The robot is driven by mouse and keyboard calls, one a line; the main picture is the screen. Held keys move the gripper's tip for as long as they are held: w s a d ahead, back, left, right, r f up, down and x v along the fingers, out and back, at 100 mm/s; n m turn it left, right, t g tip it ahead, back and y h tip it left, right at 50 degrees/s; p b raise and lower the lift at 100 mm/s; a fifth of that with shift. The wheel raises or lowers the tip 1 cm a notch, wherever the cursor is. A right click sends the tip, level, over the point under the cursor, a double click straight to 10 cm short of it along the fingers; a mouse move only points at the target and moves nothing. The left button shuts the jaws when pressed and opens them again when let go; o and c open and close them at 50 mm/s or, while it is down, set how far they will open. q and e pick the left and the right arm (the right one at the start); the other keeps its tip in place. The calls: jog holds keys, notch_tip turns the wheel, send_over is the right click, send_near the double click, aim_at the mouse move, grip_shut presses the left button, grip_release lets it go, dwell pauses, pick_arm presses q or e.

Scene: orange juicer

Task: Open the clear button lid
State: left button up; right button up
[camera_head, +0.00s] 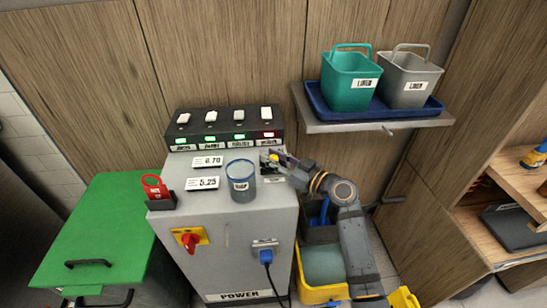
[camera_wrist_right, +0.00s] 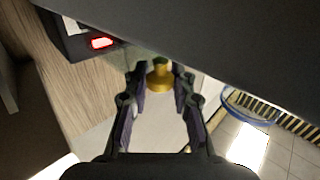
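A small yellow button (camera_head: 274,158) sits on the top right of the grey cabinet. In the right wrist view it shows as a brass-yellow knob (camera_wrist_right: 160,76) between my fingers. The clear lid is hard to make out; a pale, see-through patch around the button may be it. My right gripper (camera_head: 277,160) is at the button. In the right wrist view its two fingers (camera_wrist_right: 163,84) are apart, one on each side of the button. Whether a fingertip touches the lid cannot be told. My left gripper is not in view.
The grey cabinet (camera_head: 230,257) carries a black switch box (camera_head: 222,127), a blue-grey cup (camera_head: 241,183) and a red lockout tag (camera_head: 154,187). A shelf (camera_head: 355,124) with a teal bucket (camera_head: 349,82) and a grey bucket (camera_head: 407,80) hangs at right. A yellow bin (camera_head: 318,294) stands below my right arm.

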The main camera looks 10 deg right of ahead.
grip_shut()
jog(key=shift+r+p, duration=0.2)
jog(key=shift+p, duration=0.25)
jog(key=w+r+m+g+h+p, duration=0.1)
jog(key=p, duration=0.4)
jog(key=w+r+m+g+h+p, duration=0.1)
jog(key=r+m+g+p, duration=0.1)
jog(key=p, duration=0.4)
jog(key=shift+w+g, duration=0.2)
jog(key=shift+g, duration=0.1)
jog(key=shift+w+m+g+h+p, duration=0.35)
jog(key=shift+m+g+p, duration=0.2)
jog(key=shift+p, duration=0.5)
